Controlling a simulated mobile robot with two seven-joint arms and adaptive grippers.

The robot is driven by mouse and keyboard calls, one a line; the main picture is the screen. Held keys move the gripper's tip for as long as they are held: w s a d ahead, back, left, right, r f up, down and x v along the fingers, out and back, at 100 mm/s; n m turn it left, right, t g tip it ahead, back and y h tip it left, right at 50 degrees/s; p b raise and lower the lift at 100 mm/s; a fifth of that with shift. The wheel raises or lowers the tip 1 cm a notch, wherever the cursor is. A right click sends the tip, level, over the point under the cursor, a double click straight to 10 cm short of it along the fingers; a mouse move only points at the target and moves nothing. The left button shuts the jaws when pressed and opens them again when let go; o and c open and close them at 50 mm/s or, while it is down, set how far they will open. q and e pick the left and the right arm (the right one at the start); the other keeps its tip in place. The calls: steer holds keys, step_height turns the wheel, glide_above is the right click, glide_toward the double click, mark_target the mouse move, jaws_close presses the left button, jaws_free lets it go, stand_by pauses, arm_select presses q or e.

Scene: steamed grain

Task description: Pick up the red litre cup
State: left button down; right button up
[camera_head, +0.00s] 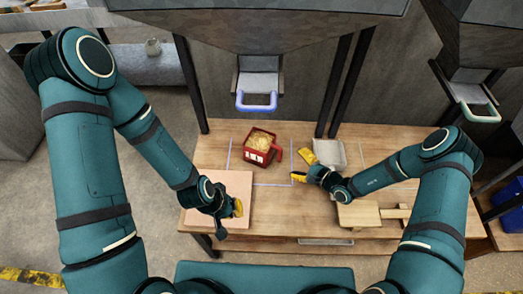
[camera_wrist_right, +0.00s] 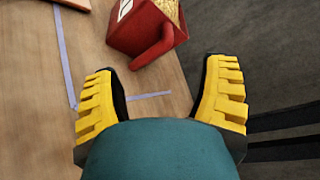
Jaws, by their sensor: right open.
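The red litre cup (camera_head: 257,157) stands upright on the wooden table, filled with yellowish grain, its handle on the right. In the right wrist view the cup (camera_wrist_right: 139,30) shows at the top, partly cut off, with its handle pointing toward my gripper. My right gripper (camera_head: 303,167) is open and empty, just right of the cup. Its yellow fingers also show in the wrist view (camera_wrist_right: 160,68), spread apart with the handle ahead of them and not between them. My left gripper (camera_head: 230,210) hangs over a pinkish board; its jaw gap is not clear.
The pinkish board (camera_head: 197,214) lies at the table's left. A pale tray (camera_head: 331,151) stands behind my right gripper, and a wooden board (camera_head: 358,215) lies right. Tape lines (camera_head: 229,155) surround the cup. A blue-handled chute (camera_head: 257,104) hangs behind it.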

steer(key=b+x, duration=0.2)
steer(key=x, duration=0.8)
steer(key=shift+w+a+r, duration=0.1)
steer(key=shift+a, duration=0.2)
jaws_close()
